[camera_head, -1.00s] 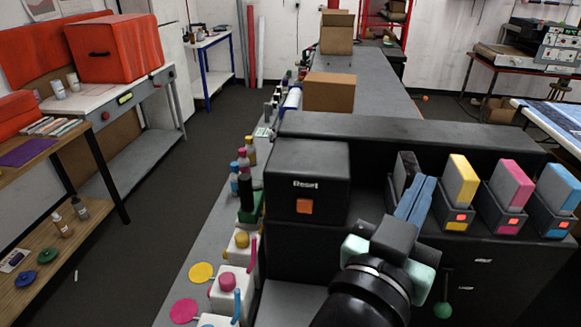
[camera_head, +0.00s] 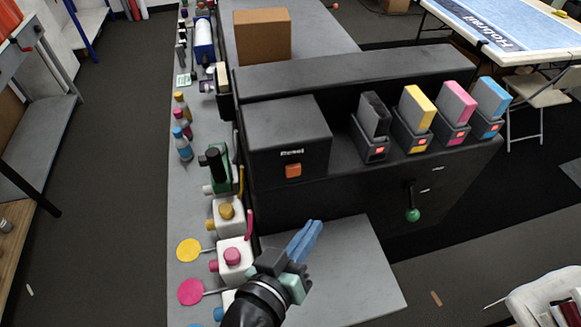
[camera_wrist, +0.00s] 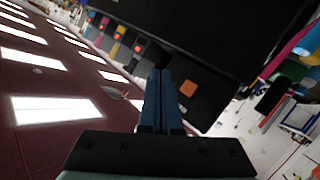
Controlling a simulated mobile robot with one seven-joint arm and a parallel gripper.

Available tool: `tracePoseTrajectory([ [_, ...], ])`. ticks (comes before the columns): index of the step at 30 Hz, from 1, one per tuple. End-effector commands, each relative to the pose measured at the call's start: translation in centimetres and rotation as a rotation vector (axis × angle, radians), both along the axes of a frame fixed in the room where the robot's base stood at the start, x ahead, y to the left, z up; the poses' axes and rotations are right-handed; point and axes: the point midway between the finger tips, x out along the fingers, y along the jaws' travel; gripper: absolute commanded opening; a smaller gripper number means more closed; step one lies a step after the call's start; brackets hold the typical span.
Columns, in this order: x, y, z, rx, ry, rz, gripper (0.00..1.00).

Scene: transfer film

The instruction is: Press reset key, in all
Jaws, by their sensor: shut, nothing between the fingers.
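The reset key is an orange square button (camera_head: 293,170) on the front of a black box labelled "Reset" (camera_head: 286,117). It also shows in the wrist view as an orange square (camera_wrist: 188,89), right of the fingers. My gripper (camera_head: 314,228) has blue fingers, shut and empty. In the head view it appears below the key, apart from it, over the grey shelf. In the wrist view the fingertips (camera_wrist: 160,72) point toward the dark machine, with the key beside them.
Black (camera_head: 376,115), yellow (camera_head: 417,108), magenta (camera_head: 457,102) and cyan (camera_head: 491,97) cartridges stand in dark holders with orange-red lit fronts. A green-knobbed lever (camera_head: 412,215) hangs below them. The grey shelf (camera_head: 360,275) is clear at right.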

Motion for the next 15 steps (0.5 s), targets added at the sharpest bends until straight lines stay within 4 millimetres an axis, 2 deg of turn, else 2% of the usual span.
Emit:
tracePoseTrajectory([
  [7,1.3,0.5,0.1,0.002,-0.002,0.001,0.0],
  [15,5.0,1.6,0.1,0.002,-0.002,0.001,0.0],
])
